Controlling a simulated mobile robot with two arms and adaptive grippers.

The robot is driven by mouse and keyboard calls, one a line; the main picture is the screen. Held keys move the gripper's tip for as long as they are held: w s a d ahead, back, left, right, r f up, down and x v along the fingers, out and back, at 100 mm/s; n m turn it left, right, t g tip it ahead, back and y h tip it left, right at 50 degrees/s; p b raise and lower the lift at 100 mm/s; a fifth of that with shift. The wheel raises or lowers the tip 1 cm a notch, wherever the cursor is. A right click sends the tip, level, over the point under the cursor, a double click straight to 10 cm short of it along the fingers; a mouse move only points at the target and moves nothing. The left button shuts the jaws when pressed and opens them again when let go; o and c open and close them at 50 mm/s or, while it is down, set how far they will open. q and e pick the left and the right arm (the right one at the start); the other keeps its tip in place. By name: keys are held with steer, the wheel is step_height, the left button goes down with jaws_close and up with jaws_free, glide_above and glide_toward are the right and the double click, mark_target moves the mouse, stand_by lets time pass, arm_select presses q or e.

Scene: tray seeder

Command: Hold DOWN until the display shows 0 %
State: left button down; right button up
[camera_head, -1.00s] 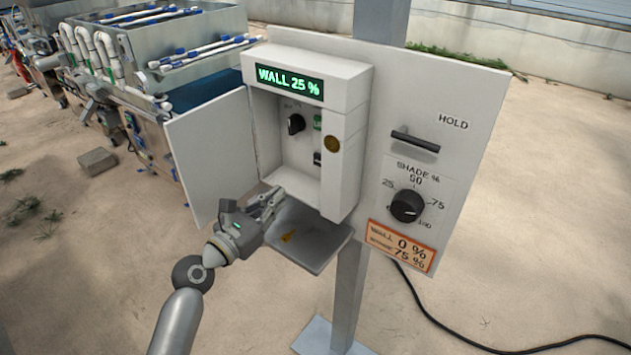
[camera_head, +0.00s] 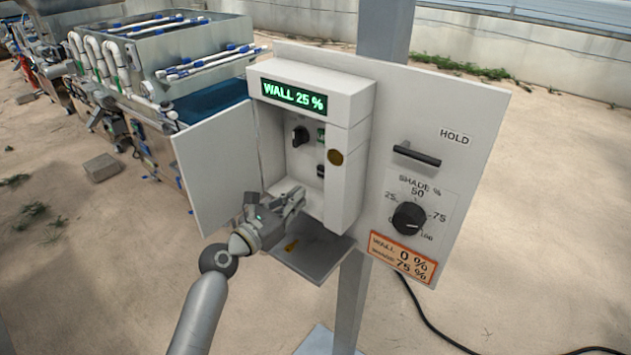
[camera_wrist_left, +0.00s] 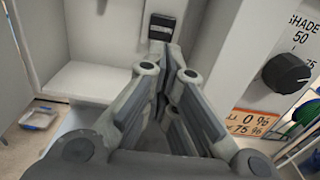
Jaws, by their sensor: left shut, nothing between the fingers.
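The display (camera_head: 293,97) on the control box reads "WALL 25 %" in green. My left gripper (camera_head: 298,194) is shut and empty, at the lower opening of the box, below the dark button. Whether it touches anything cannot be told. My right gripper is not in view.
The box door (camera_head: 215,165) stands open at the left. A grey shelf (camera_head: 312,255) lies below the box. The panel at right carries a HOLD handle (camera_head: 417,154), a shade dial (camera_head: 409,217) and an orange "WALL 0 %, SHADE 75 %" label (camera_head: 402,257).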

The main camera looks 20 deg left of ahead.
mark_target(323, 172)
arm_select(q)
steer(key=x, duration=0.7)
steer(key=shift+w+d+p, duration=0.1)
steer(key=shift+w+p, duration=0.15)
steer(key=shift+p, duration=0.1)
